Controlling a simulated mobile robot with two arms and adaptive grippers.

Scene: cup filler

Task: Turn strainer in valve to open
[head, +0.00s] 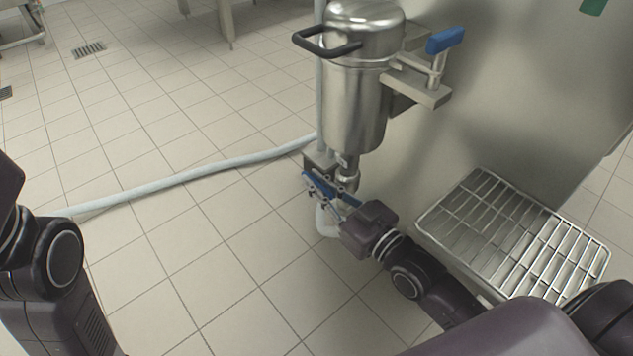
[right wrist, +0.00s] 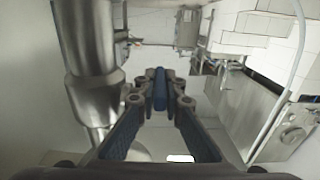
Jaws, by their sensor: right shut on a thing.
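The strainer (head: 357,105) is an upright steel canister with a black side handle, beside a steel cabinet wall. Its lower valve has a blue lever (head: 318,184), below the canister near the floor. My right gripper (head: 331,197) reaches in from the lower right and is shut on this lever. In the right wrist view the lever (right wrist: 160,90) shows between the fingertips, with the steel canister and pipe at the left. My fingers partly cover the lever. My left arm shows at the left edge of the head view, but its gripper is out of view.
A pale hose (head: 190,175) runs across the tiled floor from the valve to the left. A wire rack (head: 520,238) stands close to my right arm. The floor in the middle is clear.

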